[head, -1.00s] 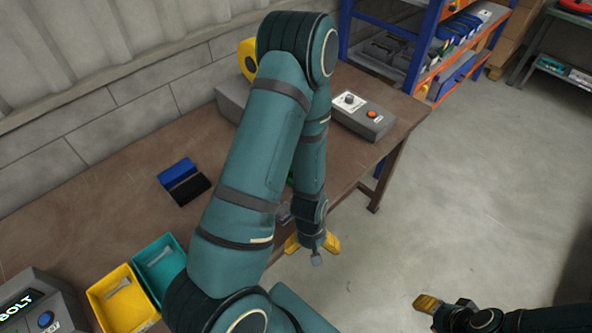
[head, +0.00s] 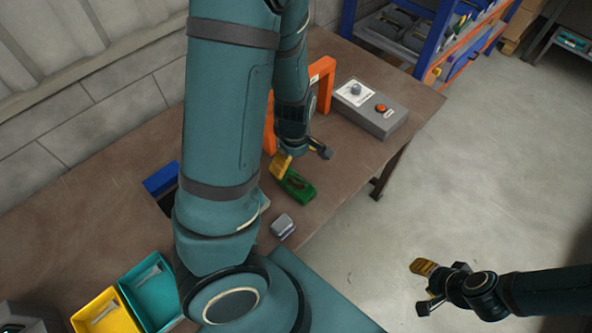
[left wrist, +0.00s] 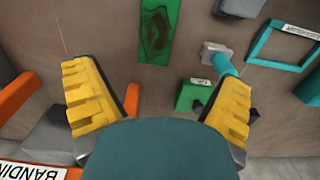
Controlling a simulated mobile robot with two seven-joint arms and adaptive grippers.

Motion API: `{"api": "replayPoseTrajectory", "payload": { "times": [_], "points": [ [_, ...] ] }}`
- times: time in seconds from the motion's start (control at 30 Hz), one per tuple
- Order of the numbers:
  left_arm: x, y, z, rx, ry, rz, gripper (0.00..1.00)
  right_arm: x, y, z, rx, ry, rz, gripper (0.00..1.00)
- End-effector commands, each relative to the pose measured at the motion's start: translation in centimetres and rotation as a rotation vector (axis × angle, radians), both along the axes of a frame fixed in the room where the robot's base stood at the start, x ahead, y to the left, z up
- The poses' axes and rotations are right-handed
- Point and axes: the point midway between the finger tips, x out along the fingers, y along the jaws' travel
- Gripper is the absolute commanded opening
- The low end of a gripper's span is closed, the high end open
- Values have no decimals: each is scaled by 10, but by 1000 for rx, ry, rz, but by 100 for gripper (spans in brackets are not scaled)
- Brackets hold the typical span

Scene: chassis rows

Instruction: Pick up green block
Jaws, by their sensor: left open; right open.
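A green block (head: 296,187) with a dark patch on top lies on the brown workbench (head: 345,160). In the left wrist view, a long green block with a dark patch (left wrist: 157,48) lies ahead of the fingers. A smaller green piece (left wrist: 194,96) shows near the right finger there. My left gripper (head: 283,166) is open and empty, above the bench by the block's left end; its fingers also show in the left wrist view (left wrist: 158,98). My right gripper (head: 424,285) is open and empty over the floor, away from the bench.
A grey block (head: 283,225) sits near the bench edge. An orange frame (head: 323,78) and a grey control box (head: 372,108) with a red button stand beyond. Teal (head: 150,290) and yellow (head: 105,313) bins are at lower left. My left arm hides part of the bench.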

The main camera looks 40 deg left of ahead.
Motion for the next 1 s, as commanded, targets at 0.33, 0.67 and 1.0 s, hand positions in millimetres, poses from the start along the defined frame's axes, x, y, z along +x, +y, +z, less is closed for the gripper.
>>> {"api": "replayPoseTrajectory", "payload": {
  "times": [0.33, 0.67, 1.0],
  "points": [
    [-1, 1, -45, -1, 5, 4, 95, 0, 1, -23, -4, 2, -1, 47],
    [0, 0, -85, 0, 1, 2, 95, 1, 1, -38, -7, 2, -2, 47],
    [4, 1, -123, -1, 2, 2, 95, 1, 2, -50, -9, 3, -2, 47]
  ]
}}
